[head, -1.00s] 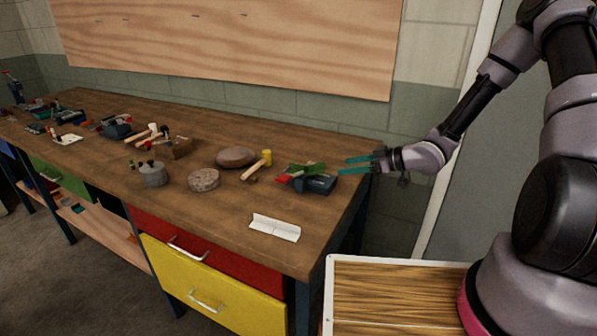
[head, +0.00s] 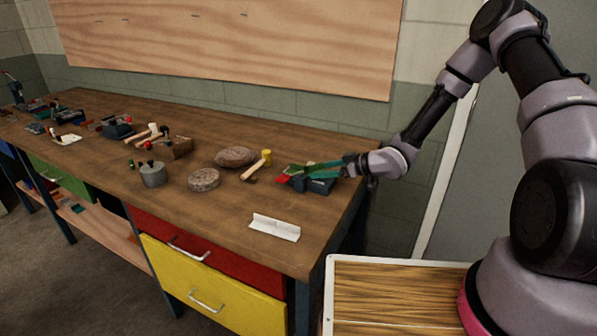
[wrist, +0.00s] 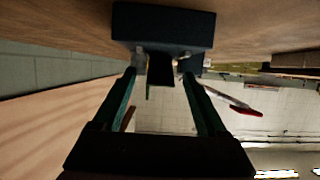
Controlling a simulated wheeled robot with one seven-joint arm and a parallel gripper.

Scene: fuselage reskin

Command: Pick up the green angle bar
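The green angle bar (head: 296,170) is at the dark blue vise (head: 318,186) near the right end of the workbench. In the wrist view the vise (wrist: 163,24) fills the top middle, and a thin green sliver (wrist: 148,91) between the fingers may be the bar seen edge-on. My gripper (head: 314,168) reaches in from the right, with its teal fingers at the bar and above the vise. In the wrist view my gripper (wrist: 163,82) has its fingers spread apart. The fingers partly overlap the bar in the head view, so I cannot tell whether they touch it.
A red-tipped handle (wrist: 245,109) sticks out right of the fingers in the wrist view. A white angle piece (head: 275,228) lies at the bench front.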

